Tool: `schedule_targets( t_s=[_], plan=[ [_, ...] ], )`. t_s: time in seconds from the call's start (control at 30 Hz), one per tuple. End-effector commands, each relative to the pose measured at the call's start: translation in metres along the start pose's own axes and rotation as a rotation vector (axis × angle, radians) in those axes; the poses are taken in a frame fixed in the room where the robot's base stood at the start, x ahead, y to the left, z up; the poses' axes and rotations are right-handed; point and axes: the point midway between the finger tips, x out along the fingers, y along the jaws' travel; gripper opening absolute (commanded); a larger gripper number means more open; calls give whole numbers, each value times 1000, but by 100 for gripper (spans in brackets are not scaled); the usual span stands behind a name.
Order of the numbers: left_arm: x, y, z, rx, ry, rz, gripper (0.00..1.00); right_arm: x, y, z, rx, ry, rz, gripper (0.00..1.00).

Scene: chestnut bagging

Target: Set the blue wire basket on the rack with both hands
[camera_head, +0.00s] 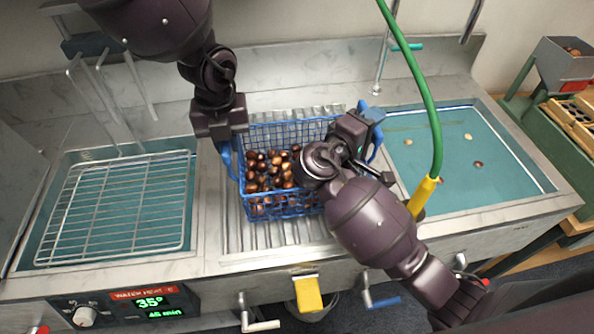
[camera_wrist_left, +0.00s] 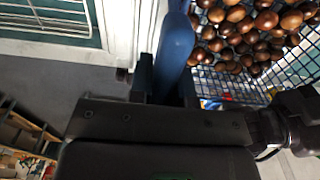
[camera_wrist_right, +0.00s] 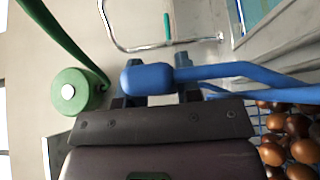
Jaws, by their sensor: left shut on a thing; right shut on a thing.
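The blue wire basket (camera_head: 285,207) holds many brown chestnuts (camera_head: 268,172) and is over the ribbed metal middle section between two basins. I cannot tell whether its bottom touches that surface. My left gripper (camera_head: 227,140) is shut on the basket's left blue handle, which also shows in the left wrist view (camera_wrist_left: 175,45). My right gripper (camera_head: 368,118) is shut on the right blue handle, which shows in the right wrist view (camera_wrist_right: 150,78). A wire rack (camera_head: 120,210) lies over the left water basin. My right arm hides part of the basket's right side.
The right basin (camera_head: 480,150) holds water with a few chestnuts floating in it. A green hose (camera_head: 425,80) with a yellow nozzle (camera_head: 423,195) hangs close to my right arm. A control panel (camera_head: 130,305) is at the front left. The wire rack's top is bare.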

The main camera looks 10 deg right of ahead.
Motion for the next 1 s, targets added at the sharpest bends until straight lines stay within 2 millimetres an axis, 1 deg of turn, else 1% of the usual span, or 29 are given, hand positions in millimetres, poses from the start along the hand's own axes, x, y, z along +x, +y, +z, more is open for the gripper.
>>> schedule_targets(
  t_s=[0.1,0.13,0.2,0.3,0.57,0.67,0.83,1.0],
  plan=[
    [7,-2,1,0,2,-3,0,-1,-7,-1,-2,3,-2,0],
    [7,-1,0,0,3,-3,20,-1,-8,-1,-4,3,-3,33],
    [5,-1,0,0,2,-3,30,-1,-6,-1,-3,2,-3,44],
    [5,-1,0,0,2,-2,44,0,-5,0,-2,2,-2,57],
    [5,0,0,0,3,-1,44,0,-6,0,-3,1,-2,57],
    [0,0,1,-1,2,-1,44,0,-6,0,-3,0,-2,57],
    [-23,0,1,-1,0,-2,44,0,-6,0,-3,0,-2,57],
    [-57,-1,1,-2,-1,-4,44,0,-6,0,-3,0,-2,57]
  ],
)
